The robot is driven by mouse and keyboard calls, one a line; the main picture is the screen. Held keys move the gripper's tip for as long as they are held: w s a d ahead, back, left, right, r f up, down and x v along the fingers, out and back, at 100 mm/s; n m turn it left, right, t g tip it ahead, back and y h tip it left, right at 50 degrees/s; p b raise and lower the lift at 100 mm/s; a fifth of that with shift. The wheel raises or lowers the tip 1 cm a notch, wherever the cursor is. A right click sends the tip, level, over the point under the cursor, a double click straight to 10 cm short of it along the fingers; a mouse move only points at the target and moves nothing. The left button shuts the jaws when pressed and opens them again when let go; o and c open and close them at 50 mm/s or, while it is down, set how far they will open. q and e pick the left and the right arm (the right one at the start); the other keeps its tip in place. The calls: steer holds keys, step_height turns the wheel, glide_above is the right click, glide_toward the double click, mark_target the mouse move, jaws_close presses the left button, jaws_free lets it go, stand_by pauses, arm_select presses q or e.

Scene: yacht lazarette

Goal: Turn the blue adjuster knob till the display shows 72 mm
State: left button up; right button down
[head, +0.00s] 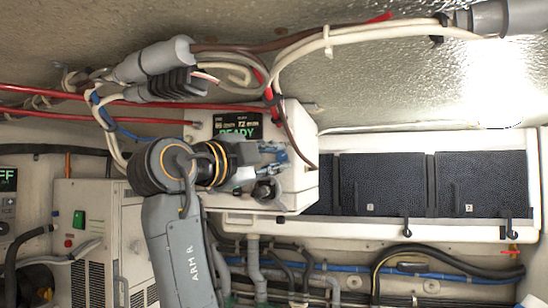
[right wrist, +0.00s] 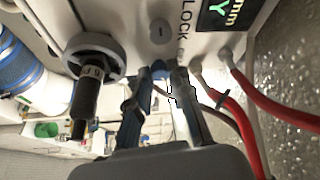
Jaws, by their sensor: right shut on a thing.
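The white device box (head: 300,125) carries a dark display (head: 237,125) with READY in green; the smaller figures above it are too blurred to read surely. The right wrist view shows only a corner of the display (right wrist: 225,12), with "mm" and "Y". My right gripper (head: 274,154) is at the front of the box. In the right wrist view its two fingers (right wrist: 161,78) are shut on the blue adjuster knob (right wrist: 158,68), which they mostly hide. The word LOCK is printed close by on the panel. My left gripper is not in view.
A grey round fitting with a black handle (right wrist: 92,62) sits beside the fingers. Red cables (right wrist: 222,100) enter the panel on the other side. Cables and a grey connector (head: 150,60) hang above the box. Dark panels (head: 390,185) lie to the right.

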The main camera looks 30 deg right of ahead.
stand_by(0.5)
steer(key=c, duration=1.2)
jaws_free()
steer(key=shift+a, duration=0.1)
steer(key=v, duration=1.1)
steer(key=shift+a, duration=0.35)
steer(key=shift+s, duration=0.15)
